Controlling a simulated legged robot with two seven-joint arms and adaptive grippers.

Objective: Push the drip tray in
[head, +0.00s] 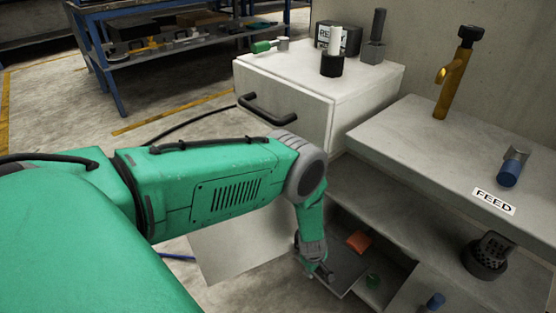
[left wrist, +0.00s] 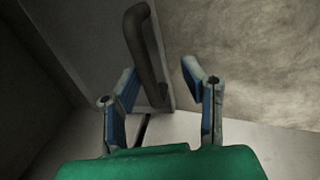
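My left arm crosses the head view from the left and bends down, with its left gripper (head: 322,272) low in front of the cabinet's lower compartment. A dark flat tray-like piece (head: 346,262) lies beside the gripper; I cannot tell for sure that it is the drip tray, and the arm hides part of it. In the left wrist view the left gripper (left wrist: 160,75) is open, its two blue-padded fingers apart. A dark bar handle (left wrist: 146,55) on a grey panel (left wrist: 100,40) shows between the fingers; contact cannot be told. My right gripper is not in view.
A white drawer cabinet (head: 290,78) with a dark handle (head: 267,110) stands behind the arm. A grey counter (head: 430,165) bears a brass tap (head: 454,80) and a FEED label (head: 493,201). An orange item (head: 358,241) lies in the lower compartment. A pale panel (head: 235,260) is below the arm.

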